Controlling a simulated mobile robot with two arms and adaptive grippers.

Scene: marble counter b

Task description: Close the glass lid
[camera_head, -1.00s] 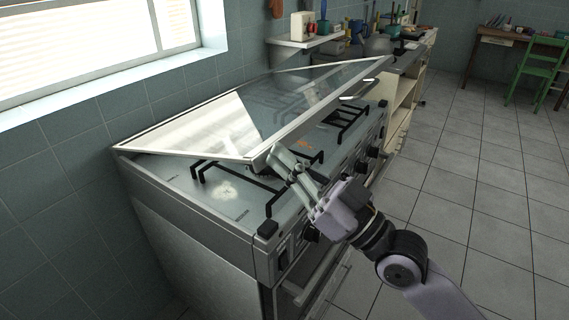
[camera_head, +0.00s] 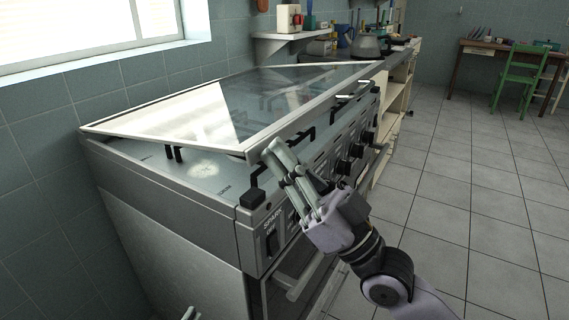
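The glass lid (camera_head: 285,97) is a clear pane in a metal frame, hinged along the wall side of the stove (camera_head: 175,235). It is tilted low over the hob, its front edge a little above the burner grates. My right gripper (camera_head: 277,156) is at the lid's near front corner, its fingertips at or against the frame; I cannot tell whether they touch. Its fingers lie close together, seen from the side, and any gap between them is unclear. A small grey tip of what seems to be my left gripper (camera_head: 190,313) shows at the bottom edge.
Black knobs (camera_head: 357,151) and an oven handle (camera_head: 308,275) line the stove's front. A counter with a kettle (camera_head: 366,46) stands beyond. A wall shelf (camera_head: 290,38) is behind the stove. The tiled floor at right is clear up to a green chair (camera_head: 522,78).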

